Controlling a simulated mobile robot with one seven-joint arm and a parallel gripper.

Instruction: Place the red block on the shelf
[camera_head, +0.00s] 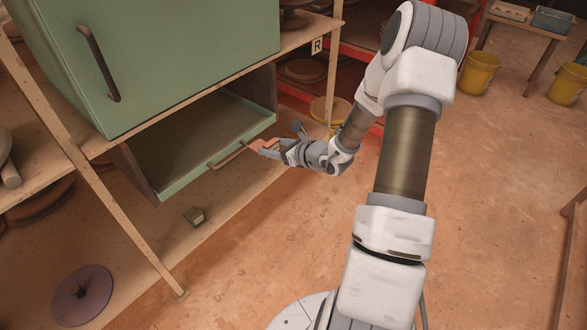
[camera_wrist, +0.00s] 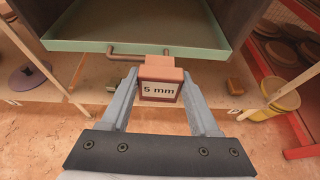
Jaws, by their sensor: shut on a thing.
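The red block (camera_wrist: 161,82) has a white label reading "5 mm" on its face. My gripper (camera_wrist: 158,92) is shut on it, with a grey finger on either side. In the head view, my gripper (camera_head: 272,150) is in front of the open drawer's handle, and the block (camera_head: 264,144) shows small at its tips. In the wrist view the block is just below the drawer handle; I cannot tell whether they touch. The wooden shelf (camera_head: 232,198) runs below the drawer, lower than my gripper.
The open green drawer (camera_head: 205,135) sticks out under a closed green cabinet (camera_head: 170,50) and looks empty. A small greenish block (camera_head: 195,216) and an orange-brown block (camera_wrist: 235,86) lie below it. A purple disc (camera_head: 82,294) is at lower left. A slanted wooden post (camera_head: 130,225) stands left.

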